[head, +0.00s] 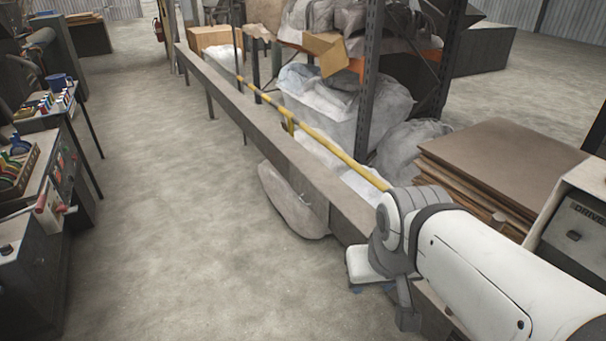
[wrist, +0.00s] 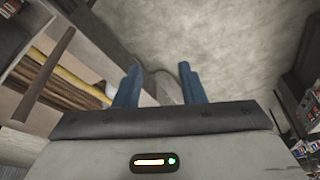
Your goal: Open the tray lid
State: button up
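I cannot pick out a tray lid for certain in either view. The rail runs from the back left toward my arm, with a yellow bar (head: 335,148) along its far side. My arm hides the rail's near part.
A grey sack (head: 292,200) rests against the rail. Stacked brown boards (head: 500,160) and a dark shelf post (head: 370,80) stand at right. A bench (head: 25,185) with tools is at left. The floor (head: 170,210) between bench and rail is clear.

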aim_at(309, 194)
jog(key=u, duration=0.25)
jog(key=i, duration=0.95)
jog(key=u, duration=0.4)
jog(key=i, duration=1.25)
